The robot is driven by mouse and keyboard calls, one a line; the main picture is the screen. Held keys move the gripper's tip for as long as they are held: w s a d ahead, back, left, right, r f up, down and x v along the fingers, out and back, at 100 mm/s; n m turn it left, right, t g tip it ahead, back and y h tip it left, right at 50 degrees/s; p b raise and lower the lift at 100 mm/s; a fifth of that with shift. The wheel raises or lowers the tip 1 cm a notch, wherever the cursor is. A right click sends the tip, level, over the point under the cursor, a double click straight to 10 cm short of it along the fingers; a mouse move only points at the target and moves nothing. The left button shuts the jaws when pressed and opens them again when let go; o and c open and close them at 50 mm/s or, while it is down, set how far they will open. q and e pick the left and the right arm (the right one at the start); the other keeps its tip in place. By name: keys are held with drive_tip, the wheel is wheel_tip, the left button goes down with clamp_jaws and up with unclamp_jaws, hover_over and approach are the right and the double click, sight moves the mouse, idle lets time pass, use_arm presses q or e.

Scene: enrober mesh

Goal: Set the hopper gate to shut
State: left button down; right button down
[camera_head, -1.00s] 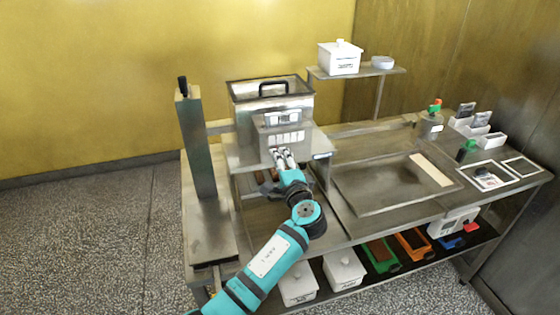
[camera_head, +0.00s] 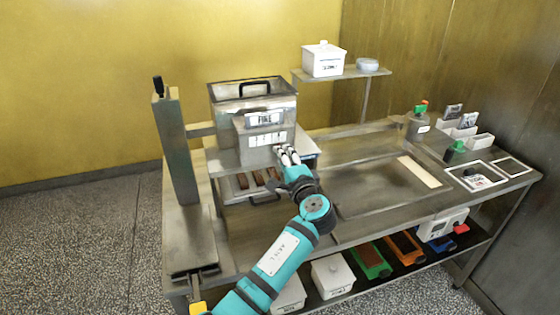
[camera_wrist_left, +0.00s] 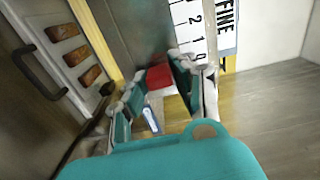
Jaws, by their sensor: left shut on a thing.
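The steel hopper (camera_head: 226,118) stands at the back left of the bench, with a black handle on its lid. My left gripper (camera_head: 285,151) is at the lower right of the hopper's front panel. In the left wrist view my left gripper (camera_wrist_left: 157,86) is shut on a red knob (camera_wrist_left: 158,76), one finger on each side. A white scale strip (camera_wrist_left: 190,30) with numbers 2, 1 and 0 runs beside it, the 0 end nearest the knob. The gate itself is not clearly visible.
A tray with several brown bars (camera_wrist_left: 75,57) sits under the hopper. A tall steel column (camera_head: 178,145) stands left of it. A wide shallow pan (camera_head: 375,195) lies to the right. A white lidded box (camera_head: 323,62) stands on the raised shelf.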

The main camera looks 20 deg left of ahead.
use_arm(q)
drive_tip(key=c, duration=1.3)
unclamp_jaws()
drive_tip(key=shift+d, duration=0.1)
drive_tip(key=shift+c, duration=0.2)
drive_tip(key=shift+o, duration=1.1)
drive_tip(key=shift+d, duration=0.15)
drive_tip(key=shift+o, duration=0.2)
drive_tip(key=v, duration=0.7)
drive_tip(key=shift+d, duration=0.2)
use_arm(e)
drive_tip(key=shift+s+a+f, duration=0.1)
drive_tip(key=shift+s+a, duration=0.1)
drive_tip(key=shift+a, duration=0.45)
use_arm(q)
drive_tip(key=shift+s, duration=0.15)
